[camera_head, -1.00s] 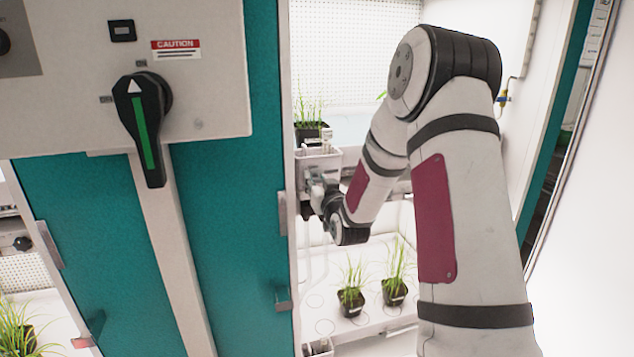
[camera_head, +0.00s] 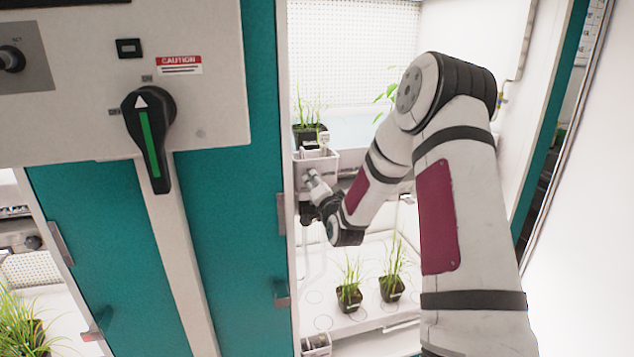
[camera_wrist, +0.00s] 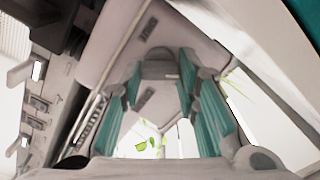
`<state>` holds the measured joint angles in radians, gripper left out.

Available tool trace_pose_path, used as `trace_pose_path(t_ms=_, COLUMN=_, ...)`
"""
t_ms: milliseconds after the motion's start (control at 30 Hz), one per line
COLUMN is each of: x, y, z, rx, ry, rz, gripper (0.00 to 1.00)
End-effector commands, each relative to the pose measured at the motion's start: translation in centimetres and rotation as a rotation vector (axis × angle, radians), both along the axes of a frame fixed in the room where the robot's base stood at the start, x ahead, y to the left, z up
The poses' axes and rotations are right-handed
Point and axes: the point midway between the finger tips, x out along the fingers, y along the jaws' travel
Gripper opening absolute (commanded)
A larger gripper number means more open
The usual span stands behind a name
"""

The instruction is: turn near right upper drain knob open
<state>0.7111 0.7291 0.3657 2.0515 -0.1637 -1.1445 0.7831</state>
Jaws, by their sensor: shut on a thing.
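My gripper (camera_head: 310,200) is at the near left edge of the open right-hand chamber, just below a small white box (camera_head: 318,168) on the upper shelf. It is shut on a small pale fitting (camera_head: 316,183) under that box, which I take to be the upper drain knob. My wrist and the door edge partly hide the grip, so the knob's exact angle is unclear.
A teal door (camera_head: 235,235) stands close left of my gripper. A control panel with a black and green rotary handle (camera_head: 150,135) is further left. Potted grass (camera_head: 310,125) stands on the upper shelf; two pots (camera_head: 349,297) (camera_head: 391,288) stand on the lower tray.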

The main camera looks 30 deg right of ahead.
Motion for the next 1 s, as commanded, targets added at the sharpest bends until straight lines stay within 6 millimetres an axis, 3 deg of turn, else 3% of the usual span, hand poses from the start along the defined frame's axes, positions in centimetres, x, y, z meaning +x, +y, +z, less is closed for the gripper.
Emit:
trace_pose_path(t_ms=500, x=-0.22, y=-0.19, z=-0.11, rx=0.428, ry=-0.122, rz=-0.003, gripper=0.01)
trace_pose_path(t_ms=1000, x=-0.10, y=-0.22, z=-0.29, rx=0.597, ry=-0.171, rz=-0.003, gripper=0.01)
